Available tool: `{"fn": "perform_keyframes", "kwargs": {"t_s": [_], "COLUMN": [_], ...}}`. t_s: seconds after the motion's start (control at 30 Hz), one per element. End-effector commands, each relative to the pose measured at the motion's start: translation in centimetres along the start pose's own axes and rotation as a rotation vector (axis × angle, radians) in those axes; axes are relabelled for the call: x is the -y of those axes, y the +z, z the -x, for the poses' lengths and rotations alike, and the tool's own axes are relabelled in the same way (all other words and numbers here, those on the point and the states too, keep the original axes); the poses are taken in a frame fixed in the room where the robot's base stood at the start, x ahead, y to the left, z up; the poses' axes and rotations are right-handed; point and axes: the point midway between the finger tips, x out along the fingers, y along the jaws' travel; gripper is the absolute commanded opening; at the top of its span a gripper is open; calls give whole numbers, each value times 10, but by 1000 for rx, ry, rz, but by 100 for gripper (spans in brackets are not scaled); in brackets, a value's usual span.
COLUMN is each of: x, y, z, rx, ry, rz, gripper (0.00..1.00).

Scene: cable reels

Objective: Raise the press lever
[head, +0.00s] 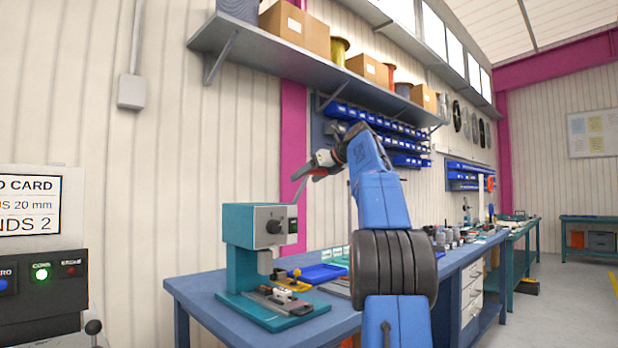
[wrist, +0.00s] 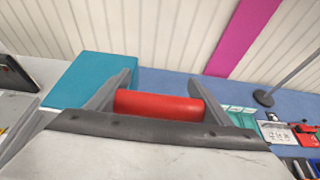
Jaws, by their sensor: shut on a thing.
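The teal press (head: 243,222) stands on the blue workbench at centre left in the head view. Its grey lever (head: 299,191) slants up and to the right from the hub on the press head. My gripper (head: 314,171) is at the lever's upper end, above the press head. In the wrist view, the red cylindrical handle (wrist: 158,104) lies crosswise between the two grey fingers of my gripper (wrist: 160,90), which is shut on it. The teal top of the press (wrist: 95,78) shows to the left below. The handle is mostly hidden in the head view.
A shelf (head: 300,47) with boxes and spools runs along the wall above my arm. Blue bins (head: 385,125) hang behind it. A blue tray (head: 318,273) lies on the bench (head: 345,322) beside the press. A control box (head: 42,292) stands at lower left.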

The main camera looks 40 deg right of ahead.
Motion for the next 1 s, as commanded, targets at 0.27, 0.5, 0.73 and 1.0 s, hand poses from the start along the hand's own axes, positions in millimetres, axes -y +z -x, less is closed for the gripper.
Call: {"fn": "perform_keyframes", "kwargs": {"t_s": [0.27, 0.5, 0.73, 1.0], "x": [1, 1, 1, 0], "y": [-5, -5, -5, -2], "z": [-6, -6, -7, -3], "rx": [-10, -10, -10, -5], "ry": [8, 8, 8, 3], "rz": [-6, -6, -6, -3], "gripper": [33, 33, 85, 92]}}
